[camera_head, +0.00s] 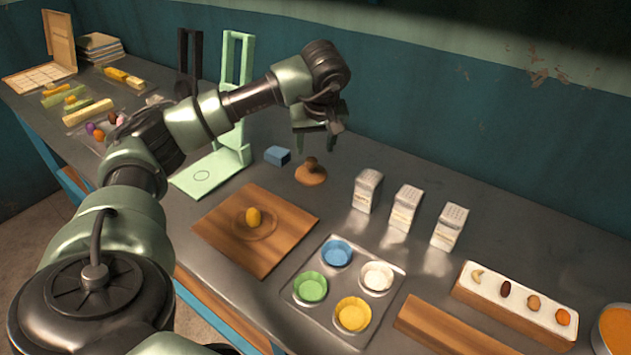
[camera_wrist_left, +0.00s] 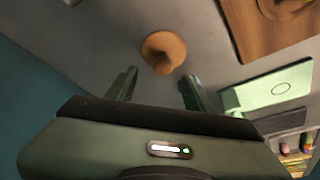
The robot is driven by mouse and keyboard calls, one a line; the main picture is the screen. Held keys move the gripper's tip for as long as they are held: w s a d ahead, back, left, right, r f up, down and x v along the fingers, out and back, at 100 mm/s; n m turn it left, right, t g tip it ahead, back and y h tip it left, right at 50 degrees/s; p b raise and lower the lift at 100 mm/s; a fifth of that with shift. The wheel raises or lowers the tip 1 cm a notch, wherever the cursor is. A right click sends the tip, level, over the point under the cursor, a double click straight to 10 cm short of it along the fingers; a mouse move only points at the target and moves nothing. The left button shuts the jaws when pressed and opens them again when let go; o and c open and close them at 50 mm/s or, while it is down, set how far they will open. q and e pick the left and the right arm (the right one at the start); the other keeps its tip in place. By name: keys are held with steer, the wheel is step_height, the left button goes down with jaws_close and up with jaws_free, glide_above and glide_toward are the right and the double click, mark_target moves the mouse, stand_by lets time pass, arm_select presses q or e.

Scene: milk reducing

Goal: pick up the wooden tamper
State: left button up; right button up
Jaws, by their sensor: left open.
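The wooden tamper (camera_head: 311,173) stands on the grey counter, a round brown base with a small knob on top. My left gripper (camera_head: 318,143) hangs above the tamper in the head view, fingers pointing down. In the left wrist view the tamper (camera_wrist_left: 164,52) lies just beyond the fingertips, roughly centred between the two fingers of the open gripper (camera_wrist_left: 160,77). The fingers are apart and hold nothing. My right gripper is not in view.
A wooden board (camera_head: 290,205) with a yellow item lies in front. White shakers (camera_head: 368,190) stand to the right, with a muffin tray (camera_head: 385,298) nearer. Bare counter surrounds the tamper.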

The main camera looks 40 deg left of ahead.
mark_target(311, 160)
arm_select(q)
steer(key=x, duration=0.5)
steer(key=p+x, duration=0.1)
steer(key=x, duration=0.2)
steer(key=shift+s+a, duration=0.2)
steer(key=shift+s, duration=0.05)
jaws_close()
